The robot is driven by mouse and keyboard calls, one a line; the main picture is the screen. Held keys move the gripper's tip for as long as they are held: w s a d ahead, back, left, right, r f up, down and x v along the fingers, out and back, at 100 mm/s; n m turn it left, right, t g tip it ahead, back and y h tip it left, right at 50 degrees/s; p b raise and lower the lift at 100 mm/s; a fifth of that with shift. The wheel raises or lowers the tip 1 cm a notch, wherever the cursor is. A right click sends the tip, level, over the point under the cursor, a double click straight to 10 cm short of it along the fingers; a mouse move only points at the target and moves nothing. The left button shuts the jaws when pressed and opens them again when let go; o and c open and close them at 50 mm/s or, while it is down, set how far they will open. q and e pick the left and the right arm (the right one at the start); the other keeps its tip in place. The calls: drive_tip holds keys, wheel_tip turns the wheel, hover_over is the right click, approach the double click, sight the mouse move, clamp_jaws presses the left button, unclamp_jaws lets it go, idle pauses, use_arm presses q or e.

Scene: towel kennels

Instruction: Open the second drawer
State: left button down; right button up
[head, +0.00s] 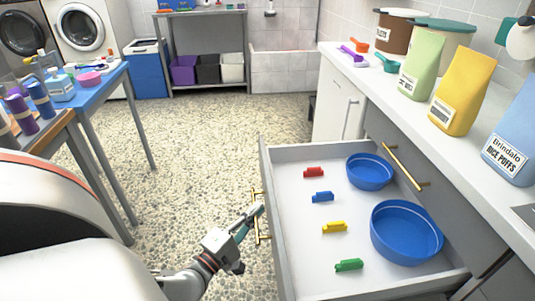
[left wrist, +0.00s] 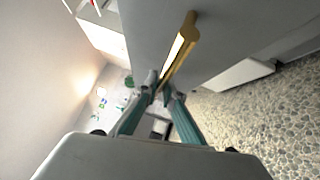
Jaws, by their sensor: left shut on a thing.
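A wide white drawer (head: 300,240) stands pulled far out from the grey cabinet under the counter. It lies below a shut drawer front with a gold bar handle (head: 405,166). The open drawer's own gold handle (head: 257,232) is on its outer face. My left gripper (head: 255,210) is at this handle. In the left wrist view, its teal fingers (left wrist: 163,92) are closed around the gold bar (left wrist: 181,50). My right gripper is not in view.
Inside the drawer lie two blue bowls (head: 406,231) and several coloured clips (head: 322,197). Bags stand on the counter (head: 390,87) above. A blue table (head: 92,87) with bottles is at left. The pebbled floor (head: 200,150) between is clear.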

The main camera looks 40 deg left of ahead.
use_arm(q)
drive_tip(key=shift+s+a, duration=0.15)
drive_tip(key=shift+s, duration=0.15)
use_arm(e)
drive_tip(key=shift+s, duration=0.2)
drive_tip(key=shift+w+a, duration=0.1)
use_arm(q)
drive_tip(key=c, duration=2.2)
unclamp_jaws()
drive_tip(key=shift+o, duration=0.2)
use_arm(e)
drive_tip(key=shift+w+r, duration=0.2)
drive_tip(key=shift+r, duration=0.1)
use_arm(q)
drive_tip(key=s+d+f, duration=0.1)
drive_tip(key=s, duration=1)
drive_tip(key=shift+s+d+f, duration=0.25)
drive_tip(key=shift+s+f, duration=0.1)
drive_tip(key=shift+s, duration=0.05)
